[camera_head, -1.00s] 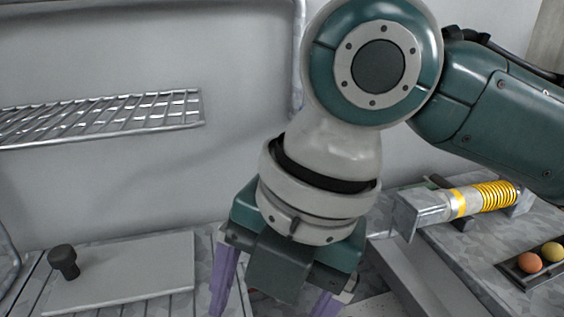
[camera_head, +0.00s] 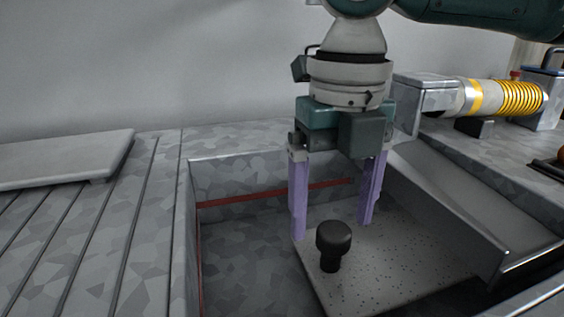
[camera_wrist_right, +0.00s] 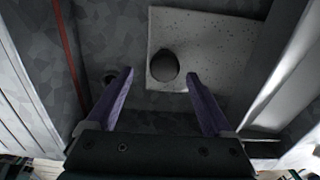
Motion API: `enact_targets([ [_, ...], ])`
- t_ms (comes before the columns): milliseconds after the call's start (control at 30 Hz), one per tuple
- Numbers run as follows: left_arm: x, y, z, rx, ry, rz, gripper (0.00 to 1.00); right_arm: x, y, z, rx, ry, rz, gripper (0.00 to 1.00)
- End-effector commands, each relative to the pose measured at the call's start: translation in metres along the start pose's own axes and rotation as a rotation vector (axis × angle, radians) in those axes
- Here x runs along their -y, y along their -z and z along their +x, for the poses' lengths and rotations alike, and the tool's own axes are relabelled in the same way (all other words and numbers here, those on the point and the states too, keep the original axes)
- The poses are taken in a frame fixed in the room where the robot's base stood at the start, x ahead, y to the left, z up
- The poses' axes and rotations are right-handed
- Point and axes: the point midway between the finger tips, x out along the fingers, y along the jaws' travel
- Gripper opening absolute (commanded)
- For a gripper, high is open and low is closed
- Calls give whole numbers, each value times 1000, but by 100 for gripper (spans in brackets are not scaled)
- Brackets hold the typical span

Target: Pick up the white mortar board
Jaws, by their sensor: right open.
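A pale grey-white board (camera_head: 410,265) with dark speckles and an upright black knob (camera_head: 333,245) lies in the sunken basin. It also shows in the right wrist view (camera_wrist_right: 215,35), with its knob (camera_wrist_right: 165,67) appearing between the fingertips. My right gripper (camera_head: 332,230) is open, its purple fingers pointing down into the basin. The knob stands in front of the fingers in the head view, and I see no contact. A second, plain pale board (camera_head: 65,158) lies on the grooved counter at the left, partly out of view. My left gripper is not in view.
The basin's walls (camera_head: 185,235) surround the speckled board, with a red line (camera_head: 270,192) along the inside. A grey sloped ledge (camera_head: 450,205) borders it at right. A yellow-coiled cylinder (camera_head: 500,97) lies beyond. The basin floor at left is clear.

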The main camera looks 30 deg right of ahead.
Motion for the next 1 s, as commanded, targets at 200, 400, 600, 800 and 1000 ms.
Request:
enact_targets([
  [200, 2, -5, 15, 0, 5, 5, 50, 6, -3, 37, -1, 2, 2, 86],
  [400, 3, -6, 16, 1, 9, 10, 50, 6, -3, 44, 1, 1, 1, 86],
  [600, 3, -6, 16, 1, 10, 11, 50, 6, -3, 43, 1, 1, 1, 78],
  [800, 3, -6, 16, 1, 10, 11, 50, 6, -3, 43, 1, 1, 1, 55],
  [1000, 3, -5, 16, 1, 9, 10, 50, 6, -3, 43, 2, 1, 1, 33],
])
